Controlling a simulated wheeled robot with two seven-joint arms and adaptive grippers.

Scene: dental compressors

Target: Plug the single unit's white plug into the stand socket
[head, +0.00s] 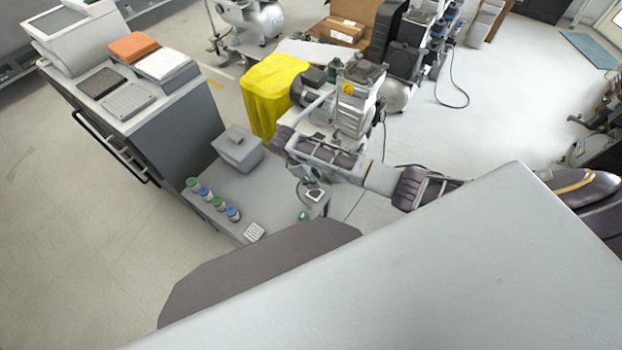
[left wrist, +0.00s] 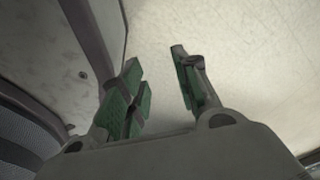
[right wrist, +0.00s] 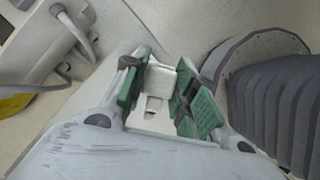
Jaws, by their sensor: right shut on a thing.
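My right gripper (right wrist: 160,92) is shut on the white plug (right wrist: 160,79), held between its green pads in the right wrist view. In the head view my right arm reaches in from the right, and its gripper (head: 308,205) is small over the near right corner of the grey stand (head: 215,190). A socket cannot be made out for sure, nor whether the plug touches one. A compressor unit (head: 350,105) with a yellow label stands behind my right arm. My left gripper (left wrist: 158,88) is open and empty above pale floor in the left wrist view; the head view does not show it.
Several small bottles (head: 212,199), a white keypad (head: 254,232) and a grey box (head: 237,149) stand on the stand. A yellow-covered bin (head: 270,95) is behind it. A grey cabinet (head: 150,125) is at left. A grey hose (right wrist: 77,35) shows left of the plug. Open floor lies at right.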

